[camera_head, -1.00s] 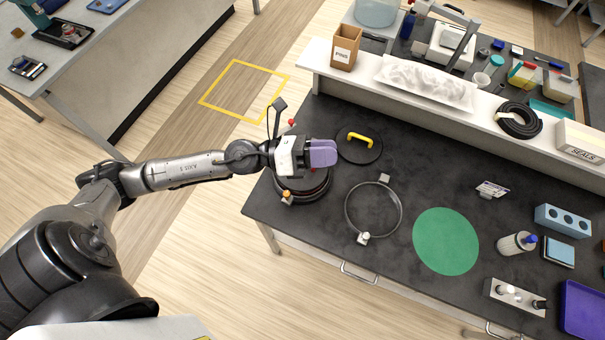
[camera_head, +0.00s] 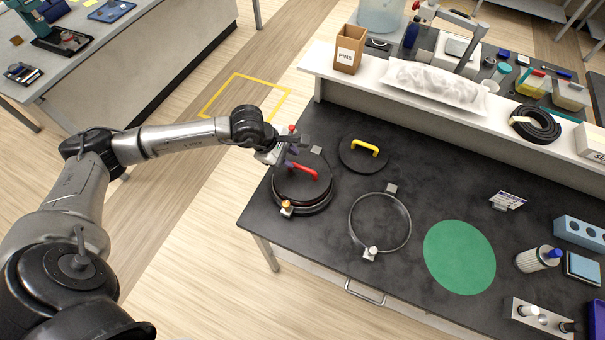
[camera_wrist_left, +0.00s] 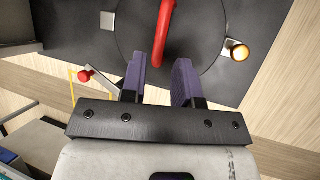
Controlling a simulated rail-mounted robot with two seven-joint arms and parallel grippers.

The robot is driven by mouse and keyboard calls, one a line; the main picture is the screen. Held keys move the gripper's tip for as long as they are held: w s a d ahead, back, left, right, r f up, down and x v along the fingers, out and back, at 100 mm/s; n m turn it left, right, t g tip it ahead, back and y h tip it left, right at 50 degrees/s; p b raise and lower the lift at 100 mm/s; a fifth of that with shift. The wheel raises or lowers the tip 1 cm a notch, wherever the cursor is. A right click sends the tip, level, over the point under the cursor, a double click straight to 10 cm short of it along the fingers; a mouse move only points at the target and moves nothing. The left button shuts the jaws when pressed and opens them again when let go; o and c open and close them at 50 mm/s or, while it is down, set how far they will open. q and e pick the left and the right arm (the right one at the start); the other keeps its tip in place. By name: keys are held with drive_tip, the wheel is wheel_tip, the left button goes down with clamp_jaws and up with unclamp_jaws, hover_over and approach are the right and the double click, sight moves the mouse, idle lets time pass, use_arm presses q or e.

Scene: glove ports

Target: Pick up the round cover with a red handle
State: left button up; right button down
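The round cover (camera_head: 290,186) is black with a red handle (camera_head: 306,169). It sits on a ring fitting at the left end of the dark bench. In the left wrist view the red handle (camera_wrist_left: 166,25) points toward my gripper, its near end lined up between the fingertips. My left gripper (camera_head: 292,154) is at the far left side of the cover, its purple fingers apart and empty. Whether they touch the handle I cannot tell. My right gripper is in neither view.
A black cover with a yellow handle (camera_head: 364,147) lies just right of the red-handled one. An empty ring (camera_head: 407,230) and a green disc (camera_head: 459,257) are further right. An orange knob (camera_head: 286,205) and a red knob (camera_head: 292,129) flank the red-handled cover. A white shelf (camera_head: 450,110) runs behind.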

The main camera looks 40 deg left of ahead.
sight(301, 167)
use_arm(q)
drive_tip(key=shift+p+x, duration=0.65)
drive_tip(key=shift+x, duration=3.3)
drive_tip(key=shift+s+a, duration=0.1)
drive_tip(key=shift+s, duration=0.05)
drive_tip(key=shift+c, duration=0.4)
clamp_jaws()
